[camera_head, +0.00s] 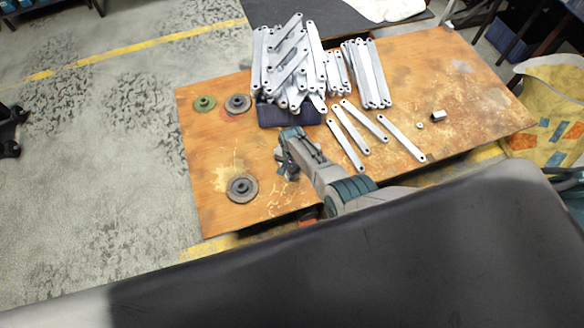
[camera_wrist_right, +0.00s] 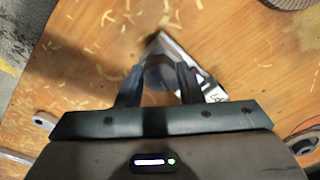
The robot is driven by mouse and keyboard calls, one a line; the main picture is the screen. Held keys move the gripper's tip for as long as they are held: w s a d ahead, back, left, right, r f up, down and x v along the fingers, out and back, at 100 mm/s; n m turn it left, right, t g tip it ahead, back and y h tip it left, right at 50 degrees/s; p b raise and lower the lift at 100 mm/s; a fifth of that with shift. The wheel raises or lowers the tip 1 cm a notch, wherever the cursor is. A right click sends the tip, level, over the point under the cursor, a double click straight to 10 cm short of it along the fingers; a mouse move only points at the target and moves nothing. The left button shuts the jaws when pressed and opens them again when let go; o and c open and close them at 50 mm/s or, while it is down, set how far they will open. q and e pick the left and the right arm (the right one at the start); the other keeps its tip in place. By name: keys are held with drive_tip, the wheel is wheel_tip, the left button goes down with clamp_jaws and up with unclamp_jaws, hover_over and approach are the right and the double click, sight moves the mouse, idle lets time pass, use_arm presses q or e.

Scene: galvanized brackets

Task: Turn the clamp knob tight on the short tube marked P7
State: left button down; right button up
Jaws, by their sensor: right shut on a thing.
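My right gripper (camera_head: 284,166) reaches down to the wooden table (camera_head: 222,150), left of the loose flat bars. In the right wrist view its two dark fingers (camera_wrist_right: 158,84) are shut on a dark round knob (camera_wrist_right: 159,73). A pale grey piece with dark marks (camera_wrist_right: 174,47) shows behind and beside the fingers. Its lettering is too cut off to read, so I cannot tell whether it says P7. The fingers and wrist hide most of the tube and clamp. My left gripper is not in view.
A stack of galvanized brackets (camera_head: 287,62) stands at the back. Several loose bars (camera_head: 347,140) lie right of my arm. Round discs (camera_head: 242,188) lie at the left. A small metal block (camera_head: 437,116) sits at the right. The table's front left is mostly clear.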

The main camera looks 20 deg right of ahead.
drive_tip(key=m, duration=0.7)
drive_tip(key=shift+m, duration=0.4)
drive_tip(key=m, duration=0.7)
drive_tip(key=o, duration=0.9)
